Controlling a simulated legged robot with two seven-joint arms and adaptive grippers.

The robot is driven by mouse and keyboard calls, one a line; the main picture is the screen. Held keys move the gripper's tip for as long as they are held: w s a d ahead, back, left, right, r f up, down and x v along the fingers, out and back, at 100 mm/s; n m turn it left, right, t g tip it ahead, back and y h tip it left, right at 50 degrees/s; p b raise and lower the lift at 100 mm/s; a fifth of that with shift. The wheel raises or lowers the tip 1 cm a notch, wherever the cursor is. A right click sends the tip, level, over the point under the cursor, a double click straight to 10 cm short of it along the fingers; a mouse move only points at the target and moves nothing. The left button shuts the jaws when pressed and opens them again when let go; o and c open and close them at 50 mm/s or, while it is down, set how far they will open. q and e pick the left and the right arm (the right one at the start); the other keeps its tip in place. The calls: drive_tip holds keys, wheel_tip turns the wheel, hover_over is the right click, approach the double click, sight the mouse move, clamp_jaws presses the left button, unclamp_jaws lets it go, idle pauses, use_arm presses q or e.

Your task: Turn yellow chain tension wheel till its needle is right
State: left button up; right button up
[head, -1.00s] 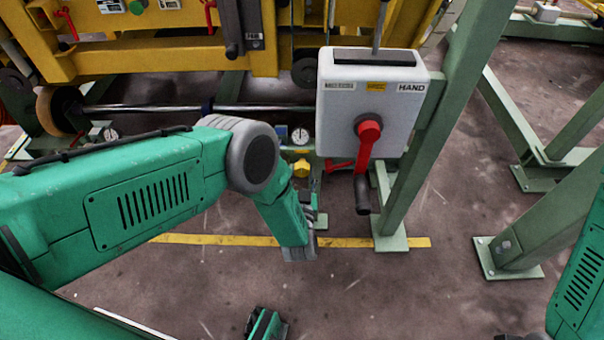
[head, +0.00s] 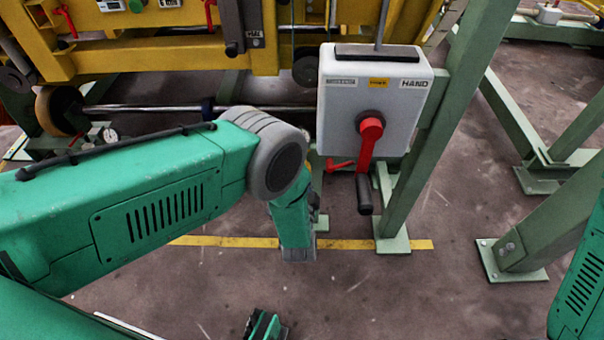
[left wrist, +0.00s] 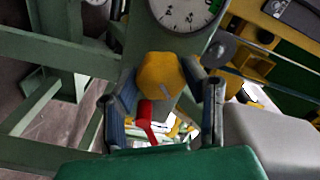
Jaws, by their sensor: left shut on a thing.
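The yellow tension wheel (left wrist: 160,75) is in the left wrist view, a faceted knob just below a round white gauge (left wrist: 185,12). The gauge is cut off by the top edge, and I cannot clearly read its needle. My left gripper (left wrist: 163,88) is shut on the yellow wheel, one dark finger on each side. In the head view my left arm hides the wheel, its gauge and the fingers.
A grey control box (head: 370,100) with a red-and-black crank handle (head: 367,150) stands just right of my left arm. Its green post (head: 425,130) rises beside it. A second gauge (head: 109,134) sits at the left. A red lever (left wrist: 146,120) hangs below the wheel.

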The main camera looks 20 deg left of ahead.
use_arm(q)
drive_tip(key=shift+s+d+f+m, duration=0.1)
drive_tip(key=shift+s+f+m, duration=0.2)
drive_tip(key=shift+f+m, duration=0.1)
drive_tip(key=o, duration=1.1)
drive_tip(key=shift+w+r, duration=0.15)
drive_tip(key=shift+r, duration=0.05)
drive_tip(key=v, duration=1.2)
